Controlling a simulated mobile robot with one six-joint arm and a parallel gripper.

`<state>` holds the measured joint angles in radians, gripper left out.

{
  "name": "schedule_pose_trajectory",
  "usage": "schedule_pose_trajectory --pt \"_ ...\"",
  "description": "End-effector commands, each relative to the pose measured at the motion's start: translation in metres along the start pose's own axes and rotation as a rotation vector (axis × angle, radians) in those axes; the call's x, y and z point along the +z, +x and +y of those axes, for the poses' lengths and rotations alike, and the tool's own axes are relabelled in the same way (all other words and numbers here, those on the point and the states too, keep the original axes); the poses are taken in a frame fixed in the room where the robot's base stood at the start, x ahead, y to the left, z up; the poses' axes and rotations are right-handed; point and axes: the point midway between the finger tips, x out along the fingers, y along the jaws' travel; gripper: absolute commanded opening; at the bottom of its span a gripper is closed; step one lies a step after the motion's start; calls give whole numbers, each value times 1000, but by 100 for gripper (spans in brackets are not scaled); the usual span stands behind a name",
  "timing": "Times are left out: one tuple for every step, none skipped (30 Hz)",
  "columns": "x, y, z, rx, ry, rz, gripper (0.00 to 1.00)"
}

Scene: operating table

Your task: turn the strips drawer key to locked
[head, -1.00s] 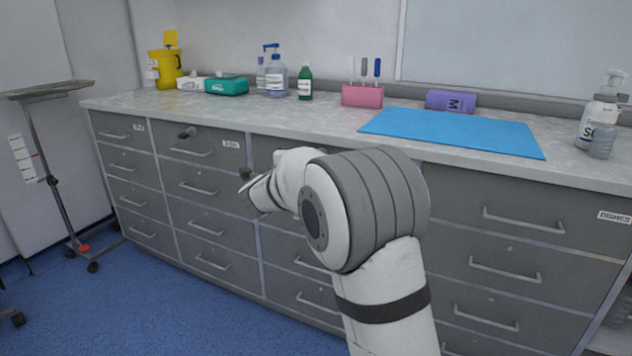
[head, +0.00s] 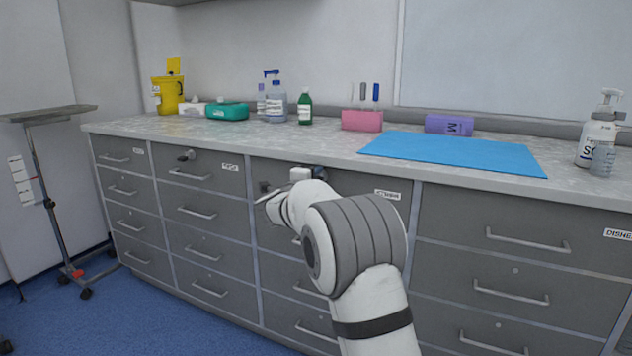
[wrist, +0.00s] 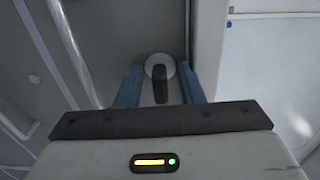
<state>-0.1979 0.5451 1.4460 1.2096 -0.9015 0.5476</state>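In the wrist view a dark key (wrist: 160,83) stands out from a round pale lock (wrist: 159,62) on a grey drawer front. My gripper (wrist: 160,90) has its two blue fingers on either side of the key, with gaps visible, so it is open around it. In the head view my gripper (head: 290,186) is at the top drawer of the third column, and my arm hides that lock. That drawer's label (head: 387,195) is too blurred to read surely. Another key (head: 187,155) sits in the top drawer of the second column.
A drawer handle (wrist: 75,48) runs along the left of the wrist view. The pale counter edge (wrist: 207,50) is close to my right finger there. The counter (head: 330,150) holds a blue mat (head: 450,153), a pink holder (head: 362,120) and bottles. A tray stand (head: 45,114) is at left.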

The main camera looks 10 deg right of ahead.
Motion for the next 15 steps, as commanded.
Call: schedule_pose_trajectory --pt "0 0 0 0 0 0 35" --pt "0 0 0 0 0 0 33" --pt "0 0 0 0 0 0 30" --pt "0 0 0 0 0 1 27" --pt "0 0 0 0 0 1 25" --pt "0 0 0 0 0 1 21" --pt "0 0 0 0 0 1 19" --pt "-1 0 0 0 0 1 17" --pt "-1 0 0 0 0 1 13" --pt "-1 0 0 0 0 1 11" --pt "-1 0 0 0 0 1 8" --pt "-1 0 0 0 0 1 5" --pt "-1 0 0 0 -1 1 3" --pt "-1 0 0 0 -1 1 0" --pt "-1 0 0 0 -1 1 0"
